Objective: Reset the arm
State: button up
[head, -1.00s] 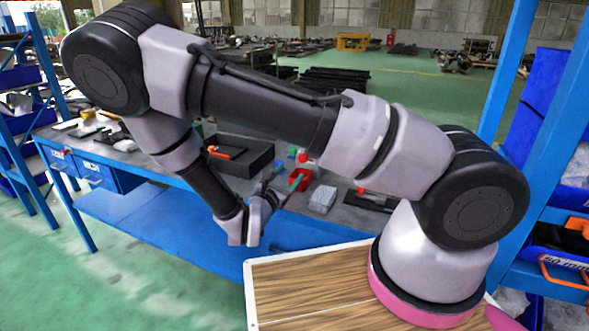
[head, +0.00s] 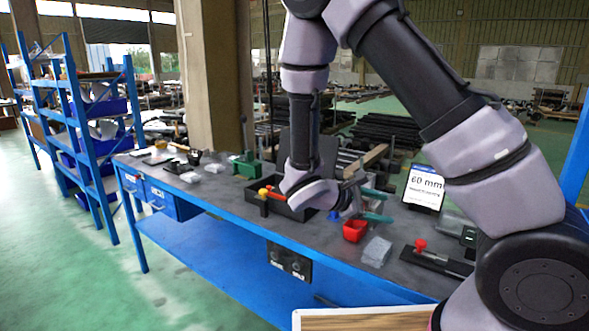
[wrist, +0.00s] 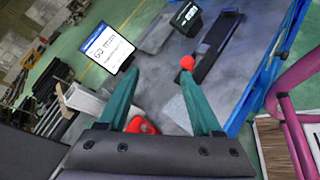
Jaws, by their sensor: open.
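My gripper (head: 385,206) hangs over the blue workbench (head: 215,198) in the head view, near its middle. Its two green fingers are spread apart with nothing between their tips. The fingers also show in the wrist view (wrist: 160,73), apart and empty. A small red bin (head: 356,231) sits on the bench just below the gripper. It shows partly between the fingers in the wrist view (wrist: 142,126). My arm reaches down from above, partly hiding the dark tray (head: 285,208) behind the gripper.
A clear box (head: 376,252) and a black fixture with a red knob (head: 421,245) lie to the right. A "60 mm" display (head: 424,188) stands behind them. A green tool (head: 246,164) is farther left. A blue shelf rack (head: 95,150) stands at the left, with open floor before it.

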jog(key=s+r+m+t+y, duration=0.1)
jog(key=s+r+m+y, duration=0.2)
jog(key=r, duration=0.6)
jog(key=s+d+r+m+t+y, duration=0.1)
jog(key=s+r+m+y, duration=0.3)
jog(key=r+m, duration=0.5)
jog(key=s+d+r+m+y, duration=0.1)
jog(key=s+r+m+y, duration=0.3)
jog(key=r, duration=0.5)
jog(key=m+y, duration=0.2)
jog(key=y, duration=0.1)
jog(key=shift+d+t+y, duration=0.2)
jog(key=shift+t+y, duration=0.1)
jog(key=shift+t, duration=0.1)
